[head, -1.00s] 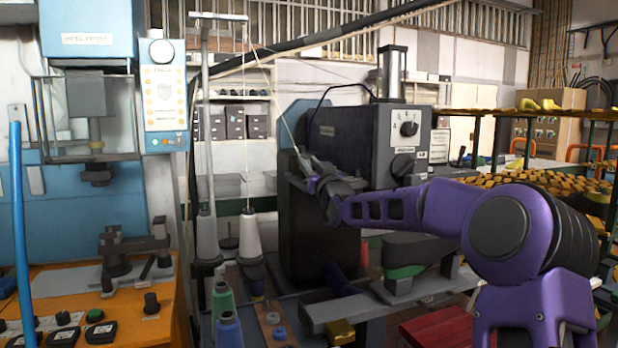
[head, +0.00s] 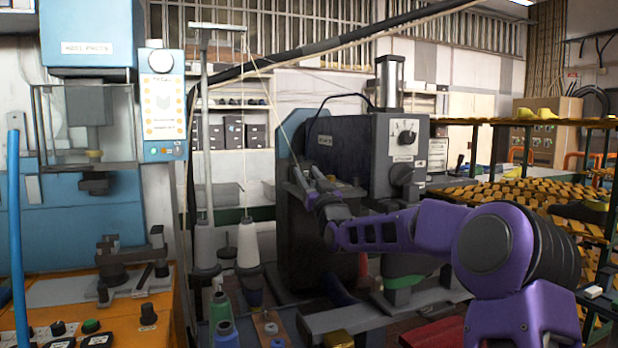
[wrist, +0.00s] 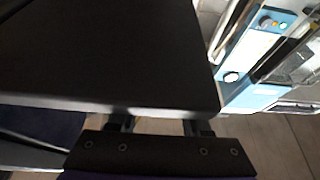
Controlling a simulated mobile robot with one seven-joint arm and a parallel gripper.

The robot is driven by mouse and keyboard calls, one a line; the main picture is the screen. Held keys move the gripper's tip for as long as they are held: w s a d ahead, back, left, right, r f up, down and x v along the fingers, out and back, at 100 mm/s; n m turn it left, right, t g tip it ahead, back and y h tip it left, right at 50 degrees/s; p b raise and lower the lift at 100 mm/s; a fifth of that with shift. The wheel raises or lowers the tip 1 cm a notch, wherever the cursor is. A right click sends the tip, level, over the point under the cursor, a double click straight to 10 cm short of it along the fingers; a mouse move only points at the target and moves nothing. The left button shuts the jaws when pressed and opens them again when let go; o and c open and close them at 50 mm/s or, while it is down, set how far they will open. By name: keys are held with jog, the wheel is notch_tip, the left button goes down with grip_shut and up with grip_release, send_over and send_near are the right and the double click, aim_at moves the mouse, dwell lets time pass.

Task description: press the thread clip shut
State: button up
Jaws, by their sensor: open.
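My gripper (head: 305,178) is at the left front edge of the dark sewing machine (head: 345,150), its fingers pointing up and apart. In the wrist view, the bases of its fingers (wrist: 160,126) show apart, and a large dark panel (wrist: 100,55) covers their tips. I cannot make out the thread clip in either view; it may be hidden or too small. A pale thread (head: 268,100) runs from the thread stand (head: 207,120) down toward the machine's left side, close above my gripper.
A white thread cone (head: 248,245) stands left of the machine, with green and blue spools (head: 221,310) below. A blue press (head: 95,100) is at the left. A rack of orange lasts (head: 480,190) is at the right. A grey bench (head: 350,318) lies below my arm.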

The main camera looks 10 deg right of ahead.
jog(key=v, duration=1.7)
jog(key=shift+s, duration=0.2)
notch_tip(320, 180, up, 7)
jog(key=s+g+h+p, duration=0.1)
jog(key=s+g+p, duration=0.1)
jog(key=g+p, duration=0.45)
jog(key=shift+t, duration=0.85)
jog(key=w+a, duration=0.1)
jog(key=w, duration=0.4)
jog(key=w+a, duration=0.1)
jog(key=w, duration=1)
jog(key=shift+w+a+r, duration=0.25)
jog(key=shift+w+a, duration=0.15)
grip_shut()
